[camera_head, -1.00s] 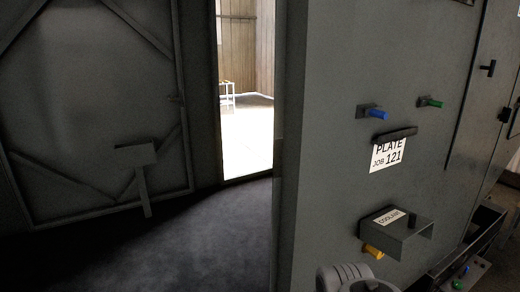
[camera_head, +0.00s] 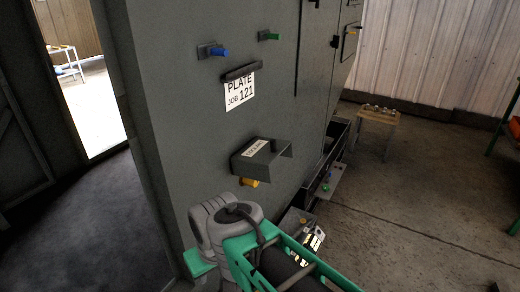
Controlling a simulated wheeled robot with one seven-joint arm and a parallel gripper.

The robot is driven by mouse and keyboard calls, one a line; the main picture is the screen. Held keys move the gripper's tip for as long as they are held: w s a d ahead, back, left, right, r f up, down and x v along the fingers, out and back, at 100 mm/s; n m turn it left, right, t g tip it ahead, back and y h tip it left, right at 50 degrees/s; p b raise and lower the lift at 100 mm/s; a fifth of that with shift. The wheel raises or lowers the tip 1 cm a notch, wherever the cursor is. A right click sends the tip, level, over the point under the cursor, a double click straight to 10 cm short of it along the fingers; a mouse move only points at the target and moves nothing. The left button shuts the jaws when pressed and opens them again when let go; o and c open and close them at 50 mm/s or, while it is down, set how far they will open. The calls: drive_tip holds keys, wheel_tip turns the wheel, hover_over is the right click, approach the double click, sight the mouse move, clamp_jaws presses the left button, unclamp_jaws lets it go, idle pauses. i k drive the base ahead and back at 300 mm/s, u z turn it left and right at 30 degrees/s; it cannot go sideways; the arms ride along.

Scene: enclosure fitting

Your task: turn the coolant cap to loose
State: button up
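A dark grey hooded bracket (camera_head: 280,162) with a label reading COOLANT (camera_head: 256,148) sticks out from the grey enclosure wall. A yellow cylinder (camera_head: 248,182) shows below its left end. It may be the coolant cap, but the frames do not make that sure, and its loose or tight position cannot be read. The inside of the bracket is mostly in shadow. My grey and green arm is at the bottom, just below the bracket. I cannot make out my gripper's fingers in this view.
A blue peg (camera_head: 219,52) and a green peg (camera_head: 269,36) stick out higher on the enclosure wall (camera_head: 185,110). A card reading PLATE JOB 121 (camera_head: 240,92) hangs between them and the bracket. A small stool (camera_head: 379,116) stands at right on open floor (camera_head: 420,190). A doorway is at far left.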

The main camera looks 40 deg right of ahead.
sight(252, 184)
drive_tip(key=k, duration=0.5)
drive_tip(key=z, duration=1.25)
drive_tip(key=i, duration=0.95)
drive_tip(key=u, duration=2)
